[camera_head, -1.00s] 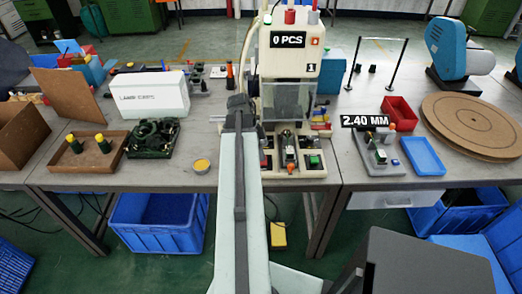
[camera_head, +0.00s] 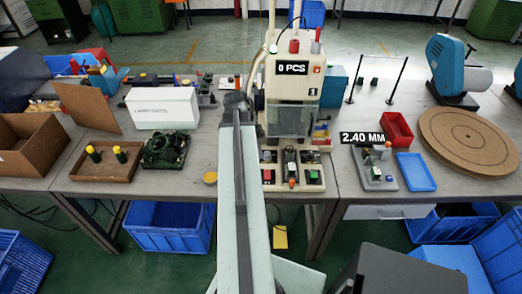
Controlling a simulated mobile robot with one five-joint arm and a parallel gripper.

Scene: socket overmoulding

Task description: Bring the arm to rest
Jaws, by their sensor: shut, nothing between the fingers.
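My arm reaches up from the bottom middle of the head view, over the front edge of the workbench (camera_head: 350,206). My gripper (camera_head: 236,100) is at its far end, small and dark, just left of the cream moulding machine (camera_head: 290,80). It is shut with nothing in it, and its fingertips are hard to make out. I cannot tell whether it touches the machine. The machine's display reads 0 PCS, and small coloured parts sit on its base.
Left on the bench are a white box (camera_head: 162,107), a brown tray (camera_head: 108,166) and a dark green part pile (camera_head: 167,150). Right are a gauge marked 2.40 MM (camera_head: 378,175), a blue tray (camera_head: 416,171), a red bin (camera_head: 396,128) and a round board (camera_head: 467,138).

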